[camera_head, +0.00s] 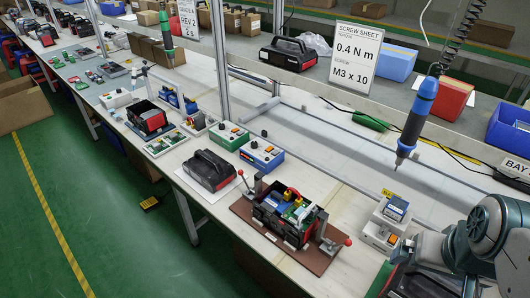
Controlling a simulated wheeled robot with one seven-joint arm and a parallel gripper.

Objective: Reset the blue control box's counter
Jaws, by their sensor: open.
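The blue control box (262,153) stands on the long white bench near the middle of the picture. It has a pale top panel with small coloured controls, too small to read. A similar green control box (229,136) stands just to its left. My arm comes in from the right edge, and my gripper (403,249) is at its left end, small and dark. It is open, well to the right of the blue box and apart from it. The fingers are hard to make out.
A brown fixture board (240,209) holds an open power station. A closed black power station (210,170) stands left of it. A white device with a blue top (396,208) is close to my gripper. A blue screwdriver (416,118) hangs above the bench.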

